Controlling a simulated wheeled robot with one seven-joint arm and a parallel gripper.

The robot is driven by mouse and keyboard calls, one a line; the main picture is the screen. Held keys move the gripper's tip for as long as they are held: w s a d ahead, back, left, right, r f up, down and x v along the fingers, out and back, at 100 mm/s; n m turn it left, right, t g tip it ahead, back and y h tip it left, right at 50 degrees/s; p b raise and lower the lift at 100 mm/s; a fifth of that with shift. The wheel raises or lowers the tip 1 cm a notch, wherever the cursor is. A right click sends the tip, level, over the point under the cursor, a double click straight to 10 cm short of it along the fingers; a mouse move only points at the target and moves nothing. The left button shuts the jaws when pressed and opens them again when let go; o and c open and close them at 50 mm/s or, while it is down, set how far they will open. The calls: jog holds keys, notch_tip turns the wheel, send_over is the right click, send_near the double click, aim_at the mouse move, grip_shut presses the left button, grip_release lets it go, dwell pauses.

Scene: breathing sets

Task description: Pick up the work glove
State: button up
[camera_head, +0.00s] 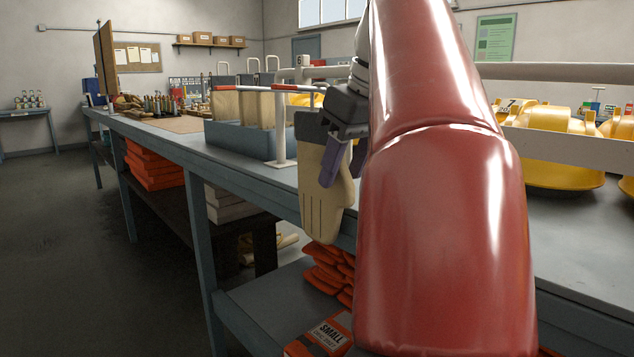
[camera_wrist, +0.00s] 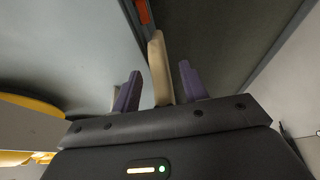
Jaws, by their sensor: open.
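The work glove (camera_head: 322,218) is cream with a dark grey cuff. In the head view it hangs fingers down in front of the bench edge, near a white post. My gripper (camera_head: 341,176) is open at the glove's upper part, its purple fingers pointing down. In the wrist view the glove (camera_wrist: 159,68) appears edge-on as a thin tan strip between the two purple fingers (camera_wrist: 160,74), with a gap on each side. My gripper and red arm hide part of the glove's right side and whatever holds its cuff.
The bench (camera_head: 185,143) runs along behind the glove, with a blue-grey bin (camera_head: 245,143) and a white post (camera_head: 279,130) close by. Yellow domed items (camera_head: 545,140) stand at right. Orange packs (camera_head: 330,268) lie on the lower shelf. The floor at left is clear.

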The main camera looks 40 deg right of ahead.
grip_shut()
jog(key=shift+r, duration=0.1)
